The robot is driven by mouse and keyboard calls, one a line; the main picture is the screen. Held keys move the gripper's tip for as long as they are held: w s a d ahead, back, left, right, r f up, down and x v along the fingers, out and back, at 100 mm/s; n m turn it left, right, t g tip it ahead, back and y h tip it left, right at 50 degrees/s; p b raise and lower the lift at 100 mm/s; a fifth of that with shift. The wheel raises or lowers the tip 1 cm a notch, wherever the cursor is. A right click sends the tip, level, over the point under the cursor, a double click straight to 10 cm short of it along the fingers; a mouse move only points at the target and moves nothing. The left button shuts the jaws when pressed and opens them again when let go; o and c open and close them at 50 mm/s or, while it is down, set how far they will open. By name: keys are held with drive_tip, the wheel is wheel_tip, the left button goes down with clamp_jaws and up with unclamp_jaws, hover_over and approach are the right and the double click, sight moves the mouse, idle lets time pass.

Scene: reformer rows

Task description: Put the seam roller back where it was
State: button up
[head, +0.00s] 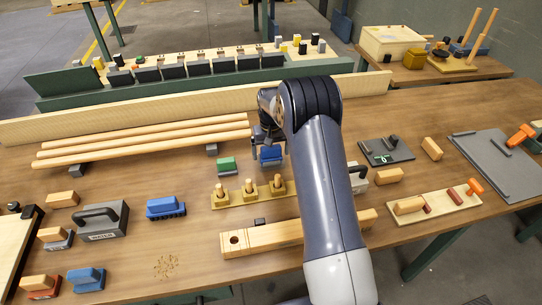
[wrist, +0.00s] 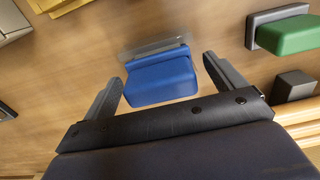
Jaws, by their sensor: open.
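My gripper (head: 267,140) is open, above the table just behind the wooden stand with pegs. In the wrist view its two fingers (wrist: 163,75) stand on either side of a blue block-handled tool (wrist: 160,80) with a grey, flat edge. The tool lies on the table and the fingers do not close on it; contact cannot be told. The same blue tool (head: 270,154) shows partly in the head view. I cannot tell for sure which object is the seam roller; a board (head: 434,205) at the right holds a wooden block and small red and orange handled pieces.
A green block tool (head: 227,165) is close to the blue one, also in the wrist view (wrist: 290,35). The pegged stand (head: 237,199) is in front. Long wooden rods (head: 145,140) lie behind on the left. A dark tray (head: 387,151) lies right of my arm.

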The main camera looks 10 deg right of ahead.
wheel_tip(320, 180, up, 10)
drive_tip(key=shift+f+b, duration=0.15)
drive_tip(key=shift+b, duration=0.35)
